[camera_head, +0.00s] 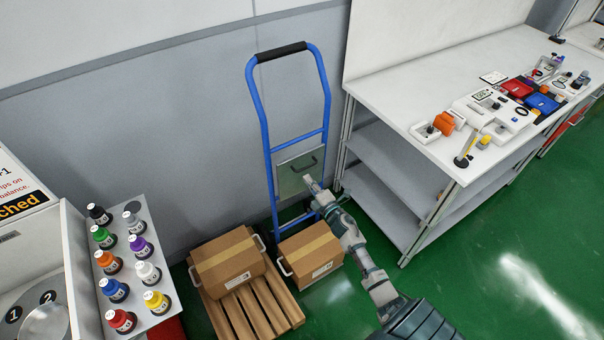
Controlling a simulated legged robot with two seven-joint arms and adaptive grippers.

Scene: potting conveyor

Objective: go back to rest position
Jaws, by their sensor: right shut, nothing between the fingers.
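My right arm comes in from the bottom right, and my right gripper (311,186) is at its far end, shut and empty. In the picture its tip overlaps the lower right part of a grey-green metal panel (290,185) with a dark handle on the blue hand truck (263,110). I cannot tell whether it touches the panel. My left gripper is not in view.
Cardboard boxes (228,262) (310,254) are below the truck, one on a wooden pallet (269,311). A rack of coloured bottles (158,222) is at left. A white workbench (395,85) with parts is at right. Green floor (470,260) is clear at lower right.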

